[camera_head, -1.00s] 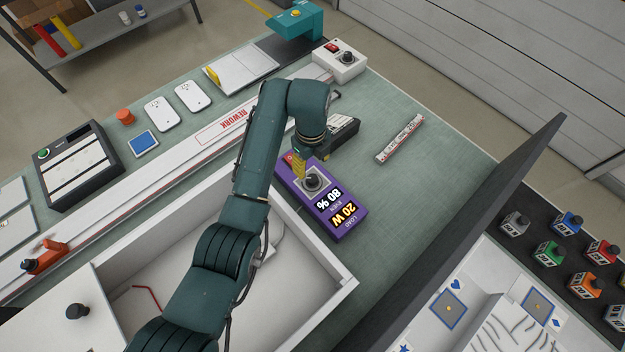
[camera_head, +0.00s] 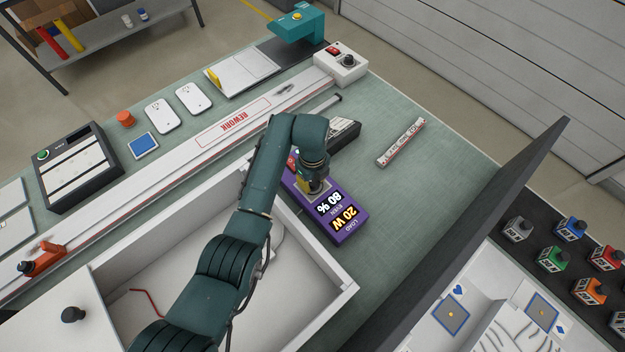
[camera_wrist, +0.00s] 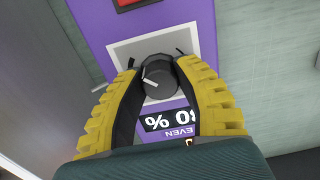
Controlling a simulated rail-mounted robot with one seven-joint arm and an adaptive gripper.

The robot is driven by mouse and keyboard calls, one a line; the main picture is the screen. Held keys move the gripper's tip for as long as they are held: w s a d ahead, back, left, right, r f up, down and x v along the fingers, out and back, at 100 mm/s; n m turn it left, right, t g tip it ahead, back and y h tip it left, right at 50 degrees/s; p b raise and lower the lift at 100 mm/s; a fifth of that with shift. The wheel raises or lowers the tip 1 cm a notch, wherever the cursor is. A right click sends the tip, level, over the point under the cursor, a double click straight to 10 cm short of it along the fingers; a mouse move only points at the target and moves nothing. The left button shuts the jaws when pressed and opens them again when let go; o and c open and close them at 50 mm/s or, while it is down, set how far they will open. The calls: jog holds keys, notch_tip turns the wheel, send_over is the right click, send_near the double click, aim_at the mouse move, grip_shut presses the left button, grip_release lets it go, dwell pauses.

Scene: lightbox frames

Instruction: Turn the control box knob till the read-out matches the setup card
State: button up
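The purple control box (camera_head: 350,238) lies on the bench, its read-out (camera_head: 336,210) showing 80 % and 20 W beside the words EVEN and LOAD. Its dark round knob (camera_wrist: 161,79) has a white pointer mark and sits on a grey plate in the wrist view. My gripper (camera_head: 309,187) is over the knob and mostly hides it in the head view. I cannot make out which item is the setup card.
A black-and-white item (camera_head: 345,132) lies just behind the control box. A white box with a knob (camera_head: 341,64) stands at the back. A white tray (camera_head: 335,305) is in front, and a dark upright panel (camera_head: 480,215) is at right. The bench between box and panel is clear.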

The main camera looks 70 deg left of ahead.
grip_shut()
jog(key=shift+r+n+p, duration=0.1)
jog(key=shift+n+p, duration=0.3)
jog(key=n+p, duration=0.2)
jog(key=shift+n, duration=0.4)
jog(key=n+p, duration=0.2)
jog(key=n, duration=0.2)
jog(key=shift+n, duration=0.3)
jog(key=n+p, duration=0.1)
jog(key=n, duration=0.3)
jog(key=n+p, duration=0.1)
jog(key=n, duration=0.4)
jog(key=shift+d+n, duration=0.1)
jog(key=shift+n, duration=0.3)
